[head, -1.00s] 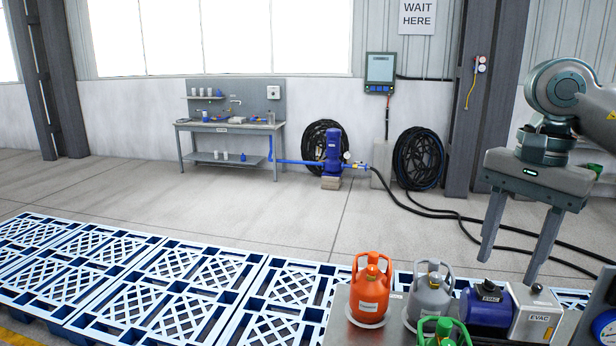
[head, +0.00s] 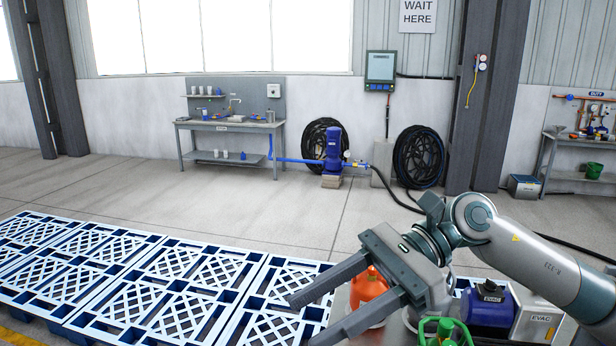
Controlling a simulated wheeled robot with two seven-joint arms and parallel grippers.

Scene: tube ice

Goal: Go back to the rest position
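My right gripper (head: 317,315) comes in from the right and hangs over the metal table at the bottom right. Its two fingers are spread apart and point down to the left, with nothing between them. The gripper and wrist cover much of an orange gas cylinder (head: 370,290) and nearly all of the grey cylinder beside it. My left gripper is not in the head view.
On the table are a green cylinder (head: 444,334), a blue EVAC pump (head: 487,307) and a white EVAC box (head: 537,318). Blue pallets (head: 165,290) cover the floor to the left. A workbench (head: 230,125) and a blue pump (head: 334,152) stand far back by the wall.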

